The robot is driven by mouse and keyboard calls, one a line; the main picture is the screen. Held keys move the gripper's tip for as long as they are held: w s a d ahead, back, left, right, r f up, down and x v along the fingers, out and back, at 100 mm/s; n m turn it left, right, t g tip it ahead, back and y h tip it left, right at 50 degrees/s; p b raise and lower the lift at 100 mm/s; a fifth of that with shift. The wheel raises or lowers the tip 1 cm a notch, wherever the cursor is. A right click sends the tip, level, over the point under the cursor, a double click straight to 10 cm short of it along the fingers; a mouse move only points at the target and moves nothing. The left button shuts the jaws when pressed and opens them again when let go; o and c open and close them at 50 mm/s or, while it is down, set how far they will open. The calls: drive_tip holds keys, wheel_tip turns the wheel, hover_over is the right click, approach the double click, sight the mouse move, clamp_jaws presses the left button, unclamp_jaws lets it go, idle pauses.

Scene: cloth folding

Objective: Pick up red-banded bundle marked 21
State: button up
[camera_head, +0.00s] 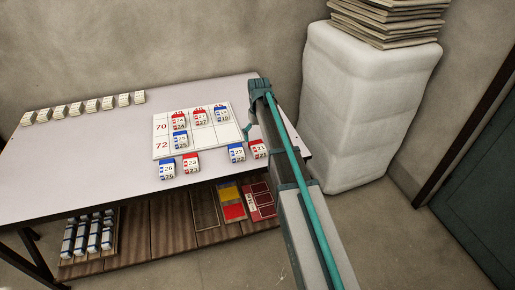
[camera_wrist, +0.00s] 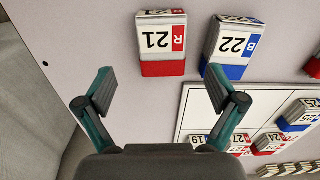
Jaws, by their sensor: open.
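The red-banded bundle marked 21 (camera_head: 258,149) lies near the front right of the table, partly behind my arm in the head view. In the wrist view the bundle marked 21 (camera_wrist: 158,42) is white with a red band and a red "R" label, its number upside down. My gripper (camera_wrist: 160,83) is open and empty, its fingers spread wider than the bundle. The bundle sits ahead of the fingertips, roughly centred and not between them. In the head view my gripper's fingers are largely hidden by the arm.
A blue-banded bundle marked 22 (camera_wrist: 232,45) lies close beside it, with a small gap. A white grid board (camera_head: 162,153) carries several bundles. A red one marked 23 (camera_head: 191,163) and a blue one marked 26 (camera_head: 166,169) lie in front. The table edge is nearby.

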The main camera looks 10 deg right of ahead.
sight(258, 146)
drive_tip(key=shift+a+f+p, duration=0.15)
drive_tip(key=shift+f+p, duration=0.4)
drive_tip(key=shift+f, duration=2.45)
drive_tip(key=c, duration=1.3)
drive_tip(key=shift+o, duration=0.2)
drive_tip(key=shift+r, duration=0.1)
